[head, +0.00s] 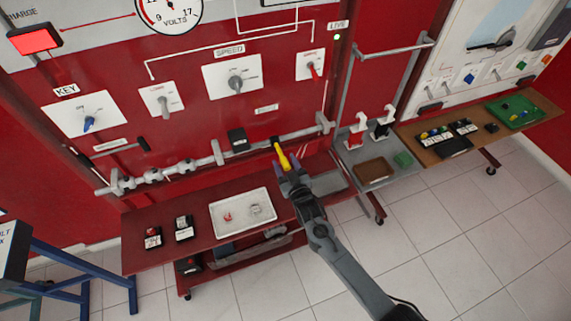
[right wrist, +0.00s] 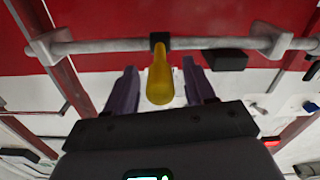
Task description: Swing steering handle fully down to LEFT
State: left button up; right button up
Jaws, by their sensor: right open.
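The steering handle appears to be the yellow lever (head: 283,157). It hangs from a black clamp on the long grey horizontal bar (head: 252,144) on the red panel, tilted slightly right at its lower end in the head view. My right gripper (head: 289,166) is at the handle's lower end. In the right wrist view the yellow handle (right wrist: 160,78) stands between the two spread purple fingers of the right gripper (right wrist: 161,88), with a visible gap on each side. My left gripper does not show.
A red shelf (head: 190,218) below the bar carries a white tray (head: 230,226) and small black items. Panel knobs, including the SPEED knob (head: 235,83), sit above the bar. A grey cart with a brown tray (head: 374,170) stands right. A blue stand (head: 75,260) is lower left.

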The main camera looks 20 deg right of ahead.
grip_shut()
dwell(0.3)
jog(key=shift+f+b, duration=0.35)
jog(key=shift+b, duration=0.35)
notch_tip(320, 180, down, 6)
jog(key=w+t+b, duration=0.2)
jog(key=t+b, duration=0.5)
jog(key=b, duration=1.5)
grip_release()
jog(key=shift+w+r, duration=0.1)
